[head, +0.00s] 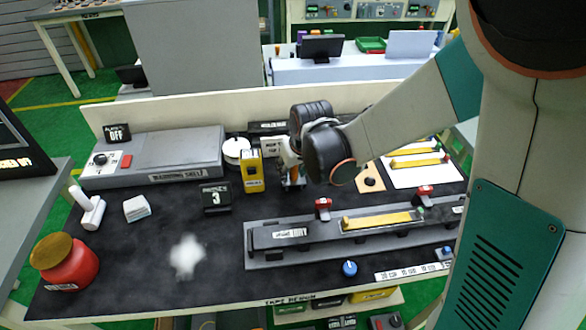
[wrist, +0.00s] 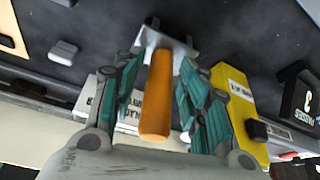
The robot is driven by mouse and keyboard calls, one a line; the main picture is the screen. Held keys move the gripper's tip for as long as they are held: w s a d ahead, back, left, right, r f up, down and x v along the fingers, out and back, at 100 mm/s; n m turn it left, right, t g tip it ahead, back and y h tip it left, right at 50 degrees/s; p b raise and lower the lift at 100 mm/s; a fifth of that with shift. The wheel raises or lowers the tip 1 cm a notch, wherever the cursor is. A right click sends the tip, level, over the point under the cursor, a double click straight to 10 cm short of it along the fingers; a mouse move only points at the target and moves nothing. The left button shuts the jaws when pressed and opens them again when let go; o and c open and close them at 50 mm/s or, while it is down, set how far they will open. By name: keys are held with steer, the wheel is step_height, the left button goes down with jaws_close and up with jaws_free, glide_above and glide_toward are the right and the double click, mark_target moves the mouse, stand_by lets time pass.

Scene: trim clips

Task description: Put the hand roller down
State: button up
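The hand roller is in the wrist view, with its orange handle (wrist: 157,95) pointing back toward the palm and a pale metal frame (wrist: 165,42) at its far end. My gripper (wrist: 160,62) has its teal-padded fingers on either side of the handle. Narrow gaps show beside the handle, but contact at the fingertips is unclear. In the head view my gripper (head: 291,180) is low over the back middle of the dark bench top, right of a yellow box (head: 252,171). Small orange and blue parts show there. Whether the roller touches the bench is unclear.
The warming shelf (head: 160,157) is at the back left. A black sign marked 3 (head: 215,197) stands left of my gripper. A long grey fixture (head: 300,250) with a yellow strip (head: 377,220) lies in front. A wooden piece (head: 370,178) is to the right. A white patch (head: 187,256) marks the front left.

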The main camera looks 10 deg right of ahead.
steer(key=p+v, duration=0.4)
steer(key=v, duration=0.9)
steer(key=s+d+r+m+t, duration=0.1)
steer(key=s+d+r, duration=0.1)
steer(key=s, duration=0.3)
steer(key=s+d+r+m+t, duration=0.1)
steer(key=s+d+r, duration=0.2)
steer(key=s+d, duration=0.2)
steer(key=s+d+r+m+t+h, duration=0.1)
steer(key=s+d+r, duration=0.2)
steer(key=s, duration=0.3)
steer(key=shift+s+d, duration=0.25)
steer(key=shift+s, duration=0.05)
steer(key=shift+f+b, duration=0.65)
steer(key=shift+f, duration=0.05)
